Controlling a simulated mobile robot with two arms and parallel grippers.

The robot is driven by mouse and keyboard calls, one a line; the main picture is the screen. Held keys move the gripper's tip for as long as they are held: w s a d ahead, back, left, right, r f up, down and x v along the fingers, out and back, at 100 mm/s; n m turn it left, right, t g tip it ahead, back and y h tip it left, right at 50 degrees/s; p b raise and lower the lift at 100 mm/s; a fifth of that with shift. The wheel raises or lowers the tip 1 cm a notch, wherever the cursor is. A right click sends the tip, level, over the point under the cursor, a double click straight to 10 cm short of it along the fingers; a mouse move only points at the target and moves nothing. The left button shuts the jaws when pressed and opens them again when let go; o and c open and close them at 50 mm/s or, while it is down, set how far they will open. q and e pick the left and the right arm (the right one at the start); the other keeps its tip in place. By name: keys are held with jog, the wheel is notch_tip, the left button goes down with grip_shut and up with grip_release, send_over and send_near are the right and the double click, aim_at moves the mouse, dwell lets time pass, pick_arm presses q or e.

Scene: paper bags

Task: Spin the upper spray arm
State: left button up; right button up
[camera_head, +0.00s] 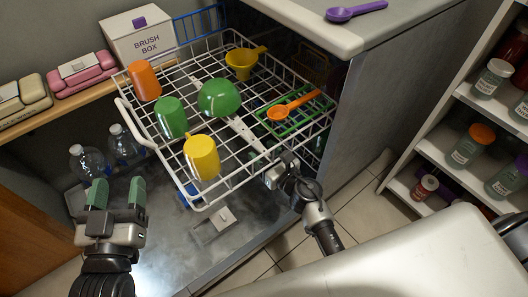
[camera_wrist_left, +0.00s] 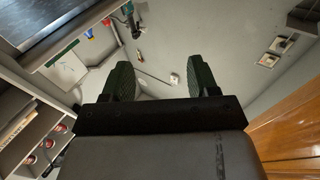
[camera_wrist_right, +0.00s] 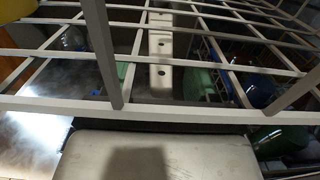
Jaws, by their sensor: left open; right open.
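The upper spray arm (camera_head: 243,133) is a pale grey bar under the wire rack (camera_head: 206,207), partly hidden by wires and cups. In the right wrist view, the spray arm (camera_wrist_right: 160,62) shows as a light bar with dark holes behind the rack wires. My right gripper (camera_head: 274,174) is at the rack's front right corner, near the bar's near end; its fingertips are hidden, and I cannot tell if it touches the bar. My left gripper (camera_head: 117,194) is open and empty, left of the rack and apart from it; its fingers also show in the left wrist view (camera_wrist_left: 160,80).
The rack holds an orange cup (camera_head: 144,81), green cup (camera_head: 170,117), yellow cup (camera_head: 202,158), green bowl (camera_head: 218,97) and orange spoon (camera_head: 291,105). Clear bottles (camera_head: 88,162) stand at left. A counter with a purple scoop (camera_head: 355,10) and a jar shelf (camera_head: 455,105) are right.

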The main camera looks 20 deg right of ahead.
jog(key=shift+c, duration=0.3)
grip_shut()
jog(key=shift+w+d+f+y, duration=0.1)
jog(key=shift+w+d+y, duration=0.05)
jog(key=shift+d+y, duration=0.15)
pick_arm(q)
jog(key=shift+s+d+r+t+h+b, duration=0.15)
jog(key=shift+r+t+h+b, duration=0.1)
jog(key=shift+r+t, duration=0.35)
jog(key=shift+s+d+r+t+h+b, duration=0.15)
jog(key=shift+r+t+h, duration=0.1)
jog(key=shift+r+t, duration=0.3)
pick_arm(e)
jog(key=shift+w+d+n+g+y, duration=0.2)
jog(key=shift+d+n+g+y, duration=0.1)
jog(key=shift+d+n+y, duration=0.15)
jog(key=shift+w+d+n+g+y, duration=0.2)
jog(key=shift+d+n+g+y, duration=0.15)
jog(key=shift+d, duration=0.1)
pick_arm(q)
jog(key=shift+a, duration=0.1)
pick_arm(e)
jog(key=shift+o, duration=0.3)
grip_release()
